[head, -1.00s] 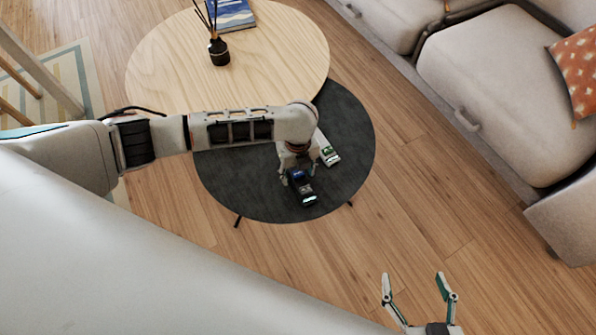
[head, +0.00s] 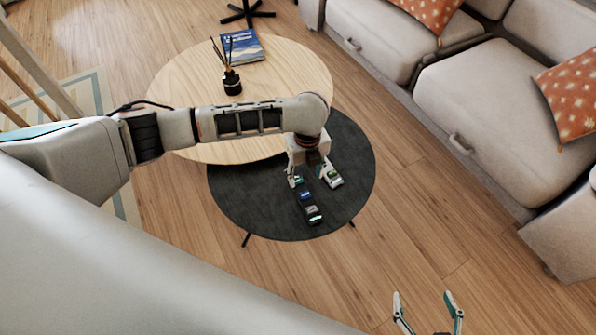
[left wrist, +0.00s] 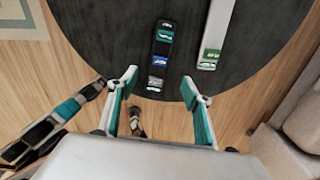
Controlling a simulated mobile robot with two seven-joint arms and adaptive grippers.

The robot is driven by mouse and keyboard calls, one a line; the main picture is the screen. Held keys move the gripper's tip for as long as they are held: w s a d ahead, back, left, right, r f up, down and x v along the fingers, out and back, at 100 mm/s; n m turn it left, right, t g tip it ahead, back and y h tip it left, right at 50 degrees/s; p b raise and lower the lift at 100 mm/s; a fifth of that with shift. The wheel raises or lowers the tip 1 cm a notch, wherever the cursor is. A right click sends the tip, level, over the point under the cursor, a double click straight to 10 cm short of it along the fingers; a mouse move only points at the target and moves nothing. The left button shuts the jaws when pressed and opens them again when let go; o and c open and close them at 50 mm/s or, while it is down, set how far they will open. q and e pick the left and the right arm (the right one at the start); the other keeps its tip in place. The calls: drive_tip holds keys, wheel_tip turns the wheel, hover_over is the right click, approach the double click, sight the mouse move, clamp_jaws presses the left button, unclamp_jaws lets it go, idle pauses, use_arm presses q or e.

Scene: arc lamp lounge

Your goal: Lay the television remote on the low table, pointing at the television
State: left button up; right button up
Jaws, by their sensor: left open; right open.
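A dark remote-like handset (head: 309,208) with coloured key patches lies on the dark round low table (head: 240,205); it also shows in the left wrist view (left wrist: 161,58). A white handset (head: 333,178) lies to its right, also in the left wrist view (left wrist: 210,50). I cannot tell which one is the television remote. My left gripper (head: 307,176) is open over the handsets. In the left wrist view its fingertips (left wrist: 159,80) are spread to either side of the dark handset's near end, holding nothing. My right gripper (head: 424,295) is open and empty, over the floor. No television is in view.
A higher pale wood round table (head: 190,85) overlaps the dark one, with a reed diffuser (head: 232,82) and a blue book (head: 242,46) on it. A grey sofa (head: 480,95) stands at the right. Wood floor is clear between.

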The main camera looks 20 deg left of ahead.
use_arm(q)
drive_tip(key=s+d+n+t+h, duration=0.2)
drive_tip(key=s+d+n+h, duration=0.3)
drive_tip(key=d, duration=0.4)
drive_tip(key=s+d+n+t+h, duration=0.2)
drive_tip(key=s+d+n, duration=0.2)
drive_tip(key=s+d, duration=0.35)
drive_tip(key=s+a+n+t+y, duration=0.2)
drive_tip(key=a+n, duration=0.4)
drive_tip(key=a, duration=0.4)
drive_tip(key=s+a+r+n+t+y, duration=0.1)
drive_tip(key=s+a+n+t+y, duration=0.1)
drive_tip(key=s+a+n+t, duration=0.2)
drive_tip(key=s+a+n, duration=0.3)
drive_tip(key=a, duration=0.3)
drive_tip(key=shift+a+t+y, duration=0.25)
drive_tip(key=shift+t+y, duration=0.05)
drive_tip(key=shift+t, duration=0.1)
drive_tip(key=shift+s, duration=0.1)
